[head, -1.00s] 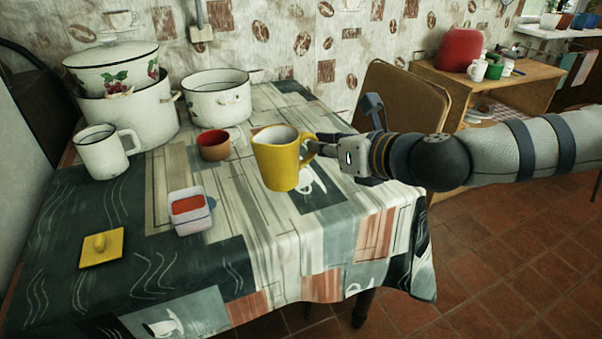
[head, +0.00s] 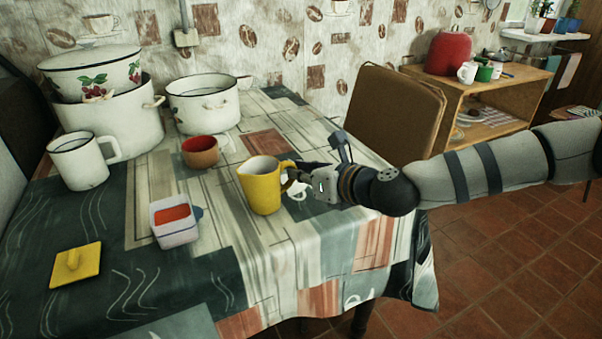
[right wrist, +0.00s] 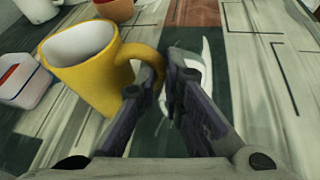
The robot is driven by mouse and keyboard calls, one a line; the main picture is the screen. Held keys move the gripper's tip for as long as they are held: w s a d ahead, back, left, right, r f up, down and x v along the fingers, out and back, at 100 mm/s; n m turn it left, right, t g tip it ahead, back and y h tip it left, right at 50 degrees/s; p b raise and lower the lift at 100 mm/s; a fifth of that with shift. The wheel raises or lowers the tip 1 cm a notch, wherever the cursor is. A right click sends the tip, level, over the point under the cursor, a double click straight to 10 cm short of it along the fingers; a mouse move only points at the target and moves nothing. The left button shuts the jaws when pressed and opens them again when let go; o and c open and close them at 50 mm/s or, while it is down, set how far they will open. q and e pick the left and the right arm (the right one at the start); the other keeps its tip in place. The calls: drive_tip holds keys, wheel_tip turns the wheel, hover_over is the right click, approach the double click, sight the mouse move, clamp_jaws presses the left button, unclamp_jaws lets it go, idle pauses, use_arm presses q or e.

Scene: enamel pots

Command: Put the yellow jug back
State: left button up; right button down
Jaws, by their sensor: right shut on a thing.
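The yellow jug (head: 262,187) is upright over the right half of the table, right of the red-brown cup. My right gripper (head: 293,179) comes in from the right and is shut on the jug's handle. In the right wrist view the jug (right wrist: 85,65) fills the upper left, and the fingers (right wrist: 160,82) are at its handle. The jug looks empty inside. I cannot tell whether its base touches the tablecloth. My left gripper is not in view.
The red-brown cup (head: 200,152), a white box with red contents (head: 175,228), a yellow lid (head: 76,265), a white mug (head: 80,165) and enamel pots (head: 203,105) stand on the table (head: 215,265). A brown chair (head: 385,115) is behind my right arm. The table's front right is clear.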

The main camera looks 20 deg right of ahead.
drive_tip(key=c, duration=1.7)
unclamp_jaws()
drive_tip(key=shift+f, duration=0.15)
